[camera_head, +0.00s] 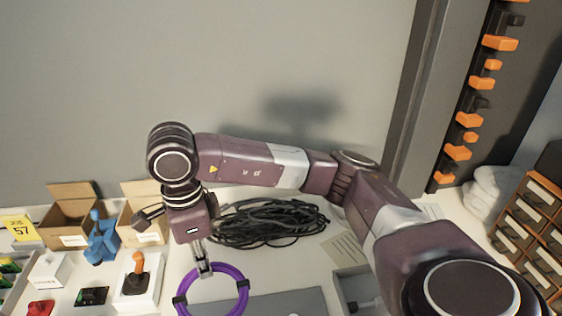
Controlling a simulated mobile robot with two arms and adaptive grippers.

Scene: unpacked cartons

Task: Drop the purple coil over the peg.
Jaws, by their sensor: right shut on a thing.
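The purple coil (243,282) is a ring with dark bands, at the bottom of the head view left of centre. My right gripper (205,271) points down and is shut on the coil's far edge. The lower edge of the coil is near or past the picture's bottom edge. I cannot tell its height above the grey surface below it. I cannot make out a peg for certain; a small pale thing (293,314) shows at the bottom edge. My left gripper is not in view.
A tangle of black cable (268,222) lies behind the coil. Open cartons (68,222), a blue tool (102,243) and a white box with an orange-topped stick (138,266) stand at left. A grey tray (350,277) is at right, drawers (527,235) beyond.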

